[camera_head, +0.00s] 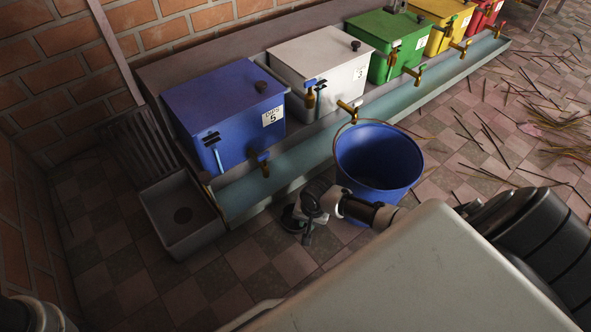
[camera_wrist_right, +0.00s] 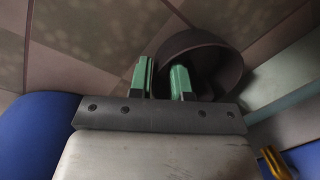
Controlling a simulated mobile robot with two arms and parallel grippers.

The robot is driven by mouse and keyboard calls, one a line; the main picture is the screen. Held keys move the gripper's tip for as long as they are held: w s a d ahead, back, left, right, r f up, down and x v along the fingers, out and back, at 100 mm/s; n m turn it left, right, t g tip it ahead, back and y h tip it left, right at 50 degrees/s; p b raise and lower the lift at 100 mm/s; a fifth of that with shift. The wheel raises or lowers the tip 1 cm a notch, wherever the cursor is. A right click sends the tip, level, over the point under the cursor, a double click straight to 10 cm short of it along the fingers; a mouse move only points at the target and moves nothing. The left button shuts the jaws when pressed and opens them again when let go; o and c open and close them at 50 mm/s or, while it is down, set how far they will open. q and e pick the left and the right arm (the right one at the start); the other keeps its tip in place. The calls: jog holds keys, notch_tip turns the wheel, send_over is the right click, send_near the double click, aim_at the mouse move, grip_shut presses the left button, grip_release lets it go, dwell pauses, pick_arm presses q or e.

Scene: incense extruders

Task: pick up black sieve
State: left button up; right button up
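The black sieve (camera_wrist_right: 232,75) is a dark, round, open ring with a wall in the right wrist view, just beyond my right fingertips. In the head view, the sieve (camera_head: 290,219) is a small dark shape low by the trough, partly hidden by my right gripper (camera_head: 304,226). In the wrist view, the two green fingers of my right gripper (camera_wrist_right: 162,80) are apart. The left finger is outside the ring and the right finger overlaps its near side, with the wall's edge between them. I cannot tell whether they touch it. My left gripper is not in view.
A blue bucket (camera_head: 352,166) stands right beside my right arm. The long trough (camera_head: 300,165) runs along the wall under several coloured tanks with taps, including a blue tank (camera_head: 235,130). A grey basin (camera_head: 165,207) is at the left. Loose sticks lie at the right.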

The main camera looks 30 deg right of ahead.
jog(key=shift+f, duration=0.15)
jog(key=shift+c, duration=0.3)
grip_shut()
